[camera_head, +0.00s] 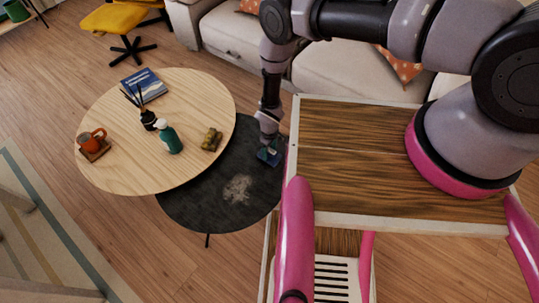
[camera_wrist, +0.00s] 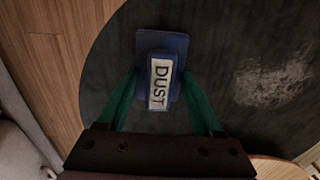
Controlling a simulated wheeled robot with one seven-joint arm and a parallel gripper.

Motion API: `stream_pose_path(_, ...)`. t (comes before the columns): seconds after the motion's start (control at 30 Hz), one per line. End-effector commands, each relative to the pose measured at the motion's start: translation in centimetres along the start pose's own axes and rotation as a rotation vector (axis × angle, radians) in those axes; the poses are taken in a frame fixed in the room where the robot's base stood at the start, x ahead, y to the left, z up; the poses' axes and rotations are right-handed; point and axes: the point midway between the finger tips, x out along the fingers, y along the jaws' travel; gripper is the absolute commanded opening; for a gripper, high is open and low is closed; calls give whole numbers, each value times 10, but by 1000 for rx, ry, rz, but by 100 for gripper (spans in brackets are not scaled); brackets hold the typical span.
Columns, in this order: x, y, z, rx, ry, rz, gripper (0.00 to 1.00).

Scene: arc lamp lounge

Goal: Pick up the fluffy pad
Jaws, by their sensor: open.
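A blue pad (camera_wrist: 147,42) with a raised blue block and a white label reading "DUST" lies on the dark round table (camera_wrist: 215,40). It looks like the fluffy pad, though no fluffy side shows. My gripper (camera_wrist: 160,75) is open, its two green fingers on either side of the block; I cannot tell whether they touch it. In the head view the blue pad (camera_head: 270,157) is at the right side of the dark table (camera_head: 190,205), partly hidden under my gripper (camera_head: 267,150).
A pale grey dusty patch (camera_head: 238,188) lies on the dark table. A sofa (camera_head: 235,50) stands behind.

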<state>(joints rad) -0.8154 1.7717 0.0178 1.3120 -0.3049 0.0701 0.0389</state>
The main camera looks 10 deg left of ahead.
Motion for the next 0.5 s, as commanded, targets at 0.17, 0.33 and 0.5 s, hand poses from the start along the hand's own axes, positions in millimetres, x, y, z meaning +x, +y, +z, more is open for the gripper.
stream_pose_path(0.17,0,0,0,0,0,0,68)
stream_pose_path(0.33,0,0,0,0,0,0,6)
stream_pose_path(0.5,0,0,0,0,0,0,0)
